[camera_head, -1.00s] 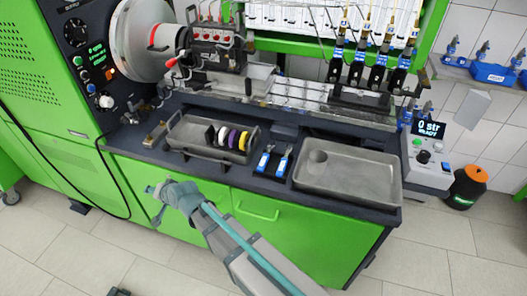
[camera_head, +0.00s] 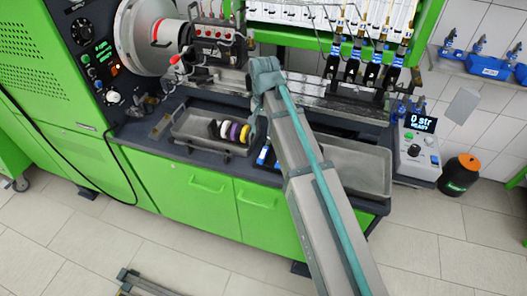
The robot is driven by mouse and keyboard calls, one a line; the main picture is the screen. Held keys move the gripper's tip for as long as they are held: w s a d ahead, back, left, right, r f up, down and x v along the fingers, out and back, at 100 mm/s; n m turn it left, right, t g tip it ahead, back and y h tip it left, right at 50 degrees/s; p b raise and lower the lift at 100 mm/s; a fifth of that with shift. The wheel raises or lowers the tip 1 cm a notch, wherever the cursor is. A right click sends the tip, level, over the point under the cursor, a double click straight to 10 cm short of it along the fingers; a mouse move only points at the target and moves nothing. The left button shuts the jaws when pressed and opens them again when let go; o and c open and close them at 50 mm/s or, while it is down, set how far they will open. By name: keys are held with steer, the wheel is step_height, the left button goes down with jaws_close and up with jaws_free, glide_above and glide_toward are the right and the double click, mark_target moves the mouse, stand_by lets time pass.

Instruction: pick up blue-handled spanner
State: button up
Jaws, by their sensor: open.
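A blue-handled spanner (camera_head: 263,156) lies on the dark bench top between the two metal trays, partly hidden by my arm. The second blue-handled tool beside it is hidden behind my arm. My arm reaches up from the bottom right across the bench. My gripper (camera_head: 253,122) hangs below the wrist, pointing down, just above and behind the spanner near the right end of the small tray. It is open, small and partly hidden, with no object seen in it.
The small tray (camera_head: 186,139) holds several coloured rings (camera_head: 233,131). The large metal tray (camera_head: 362,172) is to the right, partly behind my arm. A row of injectors (camera_head: 372,73) and a rail stand behind. A control box (camera_head: 418,147) sits at the right end.

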steer(key=p, duration=0.1)
glide_above(264, 151)
step_height(264, 151, down, 5)
steer(key=shift+s+f+p, duration=0.1)
steer(key=shift+f+p, duration=0.95)
steer(key=shift+f, duration=1.55)
jaws_close()
